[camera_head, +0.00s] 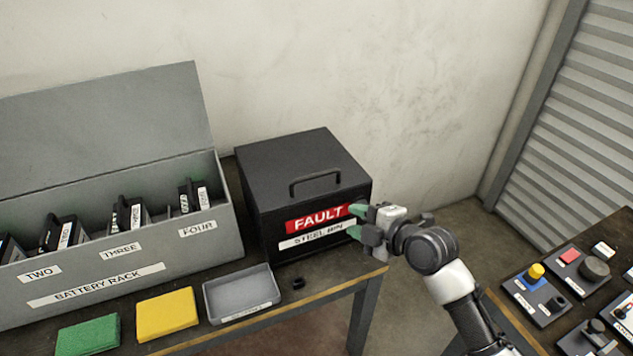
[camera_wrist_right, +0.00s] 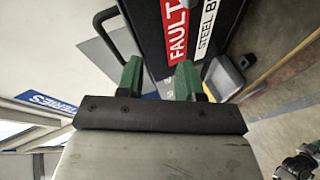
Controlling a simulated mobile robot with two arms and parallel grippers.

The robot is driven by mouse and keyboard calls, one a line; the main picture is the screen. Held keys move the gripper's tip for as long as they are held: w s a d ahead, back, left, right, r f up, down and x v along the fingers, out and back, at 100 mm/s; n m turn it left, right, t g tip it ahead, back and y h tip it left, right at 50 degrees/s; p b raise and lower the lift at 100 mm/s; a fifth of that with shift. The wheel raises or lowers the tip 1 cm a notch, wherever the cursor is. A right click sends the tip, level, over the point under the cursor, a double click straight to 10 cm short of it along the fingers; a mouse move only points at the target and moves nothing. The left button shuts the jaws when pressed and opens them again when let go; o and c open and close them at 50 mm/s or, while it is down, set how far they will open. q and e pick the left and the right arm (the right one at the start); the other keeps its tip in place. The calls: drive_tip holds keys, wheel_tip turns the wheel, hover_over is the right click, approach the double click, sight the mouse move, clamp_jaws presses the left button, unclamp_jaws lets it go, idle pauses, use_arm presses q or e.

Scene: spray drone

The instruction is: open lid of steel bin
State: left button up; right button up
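The black steel bin (camera_head: 320,215) stands on the table with a red FAULT label and a white STEEL BIN label on its front. Its lid (camera_head: 295,160) is shut, and a black bar handle (camera_head: 315,182) rises near the lid's front edge. The bin's labelled front also fills the top of the right wrist view (camera_wrist_right: 150,45). My right gripper (camera_head: 355,222) is at the bin's front right, below the handle. Its green-tipped fingers are apart with nothing between them, as the right wrist view also shows (camera_wrist_right: 159,78). I cannot tell whether they touch the bin.
A grey battery rack (camera_head: 130,262) with a raised lid stands left of the bin. A grey tray (camera_head: 240,296), a yellow pad (camera_head: 167,313) and a green pad (camera_head: 88,335) lie in front. A control table (camera_head: 545,320) is at right. The wall is close behind.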

sight(317, 177)
wheel_tip(317, 177, up, 6)
drive_tip(key=w+a+r+n+y, duration=0.1)
drive_tip(key=w+a+n+y, duration=0.1)
drive_tip(key=n, duration=0.2)
drive_tip(key=shift+t, duration=0.3)
drive_tip(key=x, duration=0.2)
drive_tip(key=p+x, duration=0.1)
drive_tip(key=x, duration=0.2)
drive_tip(key=p+x, duration=0.1)
drive_tip(key=x, duration=0.2)
drive_tip(key=shift+w+d+f, duration=0.1)
drive_tip(key=shift+d+f, duration=0.15)
drive_tip(key=shift+f, duration=0.15)
use_arm(q)
drive_tip(key=shift+r+p, duration=0.3)
drive_tip(key=shift+r, duration=0.9)
use_arm(e)
drive_tip(key=shift+x, duration=0.9)
drive_tip(key=shift+f, duration=0.1)
clamp_jaws()
